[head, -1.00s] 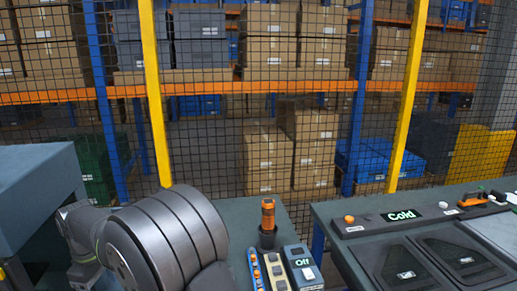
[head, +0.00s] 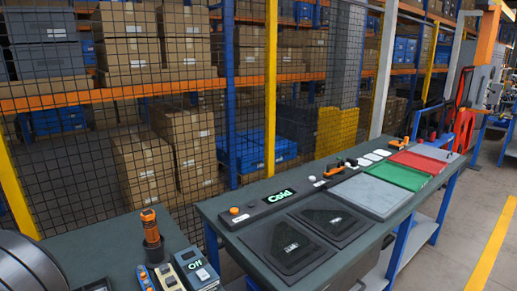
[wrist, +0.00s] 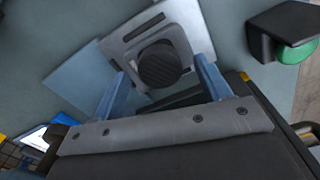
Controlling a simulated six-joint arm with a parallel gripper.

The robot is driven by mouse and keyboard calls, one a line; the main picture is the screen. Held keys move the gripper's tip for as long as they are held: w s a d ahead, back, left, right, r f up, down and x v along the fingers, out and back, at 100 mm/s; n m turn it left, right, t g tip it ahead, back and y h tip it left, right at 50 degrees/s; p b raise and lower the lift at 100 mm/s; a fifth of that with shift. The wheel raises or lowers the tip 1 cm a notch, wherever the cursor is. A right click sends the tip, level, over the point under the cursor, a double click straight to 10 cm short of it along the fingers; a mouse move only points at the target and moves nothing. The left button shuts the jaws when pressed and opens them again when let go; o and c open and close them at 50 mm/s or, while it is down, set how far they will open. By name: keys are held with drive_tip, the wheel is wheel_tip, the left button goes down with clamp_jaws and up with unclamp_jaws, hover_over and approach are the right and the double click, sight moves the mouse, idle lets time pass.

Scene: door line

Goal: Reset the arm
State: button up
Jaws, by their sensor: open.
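My gripper (wrist: 166,92) shows in the wrist view with its two blue-grey fingers spread apart. It is open, and nothing is held between the fingers. Beyond the fingertips is a round black ribbed knob (wrist: 160,64) on a light grey plate (wrist: 183,22); I cannot tell from this view whether the fingers touch it. In the head view only a dark rounded part of my arm shows at the lower left edge, and the gripper is out of that picture.
A green button (wrist: 296,56) in a black housing is at the wrist view's upper right. An orange-topped tool (head: 150,226) stands left. Mesh fencing runs behind.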

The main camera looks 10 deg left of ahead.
wheel_tip(320, 180, up, 16)
wheel_tip(320, 180, down, 17)
drive_tip(key=shift+f, duration=0.1)
wheel_tip(320, 180, up, 6)
drive_tip(key=shift+f, duration=0.15)
drive_tip(key=shift+r, duration=0.35)
idle(0.5)
